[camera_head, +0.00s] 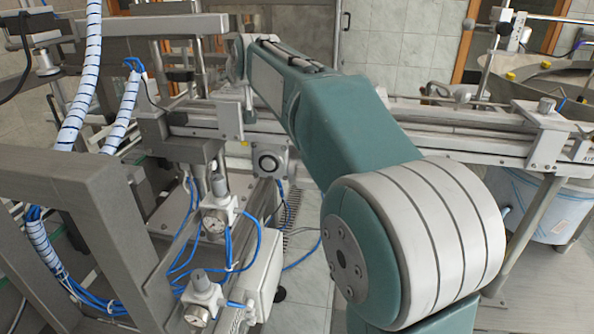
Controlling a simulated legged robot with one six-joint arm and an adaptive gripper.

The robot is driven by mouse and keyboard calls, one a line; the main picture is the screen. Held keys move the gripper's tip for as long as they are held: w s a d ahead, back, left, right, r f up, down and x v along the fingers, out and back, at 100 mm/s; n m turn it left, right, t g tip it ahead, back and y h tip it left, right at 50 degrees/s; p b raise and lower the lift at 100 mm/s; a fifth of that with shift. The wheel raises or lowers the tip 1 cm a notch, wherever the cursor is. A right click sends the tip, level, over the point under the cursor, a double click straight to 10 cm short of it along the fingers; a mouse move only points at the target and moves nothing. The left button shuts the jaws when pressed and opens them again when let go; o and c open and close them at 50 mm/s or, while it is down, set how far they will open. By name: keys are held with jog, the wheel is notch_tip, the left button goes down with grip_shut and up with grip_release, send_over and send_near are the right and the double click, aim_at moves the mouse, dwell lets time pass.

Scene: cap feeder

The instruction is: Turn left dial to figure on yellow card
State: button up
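My teal and grey arm reaches from the bottom right up toward the back left, and my gripper does not show. I cannot tell whether either is the left dial. No yellow card is recognisable in this view. A small yellow spot (244,143) shows on the rail, too small to identify.
A grey metal frame (75,185) stands at the left, with blue tubes and spiral-wrapped hoses near it. A long rail (470,135) crosses behind my arm. At the upper right, a metal bowl (570,85) holds yellow caps. Floor tiles show between the regulators and my arm.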

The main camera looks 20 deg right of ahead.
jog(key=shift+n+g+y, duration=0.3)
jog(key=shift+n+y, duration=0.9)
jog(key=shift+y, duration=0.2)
